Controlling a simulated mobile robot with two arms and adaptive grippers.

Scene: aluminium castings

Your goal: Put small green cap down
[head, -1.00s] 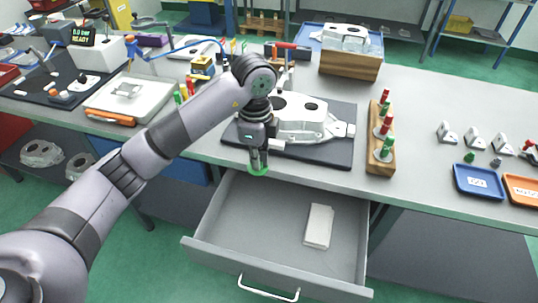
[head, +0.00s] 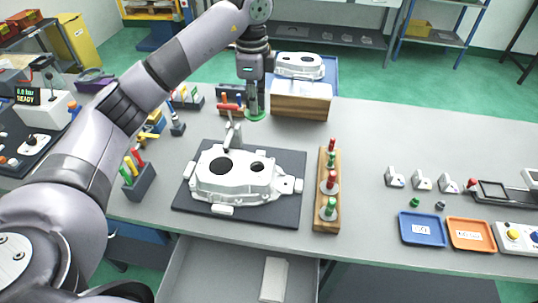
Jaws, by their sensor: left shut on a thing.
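My left gripper (head: 254,101) points down over the back of the bench, beside the wooden block. It is shut on a small green cap (head: 255,117), which shows as a flat green rim around the fingertips. The fingers hide the middle of the cap. I cannot tell whether the cap touches the bench top. My right gripper is not in view.
A large casting (head: 238,178) lies on a dark mat (head: 290,210). A red-handled clamp (head: 231,125) stands just left of the gripper, a wooden block (head: 300,103) to the right. A peg rack (head: 326,190), blue tray (head: 422,243) and open drawer (head: 215,275) are nearer.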

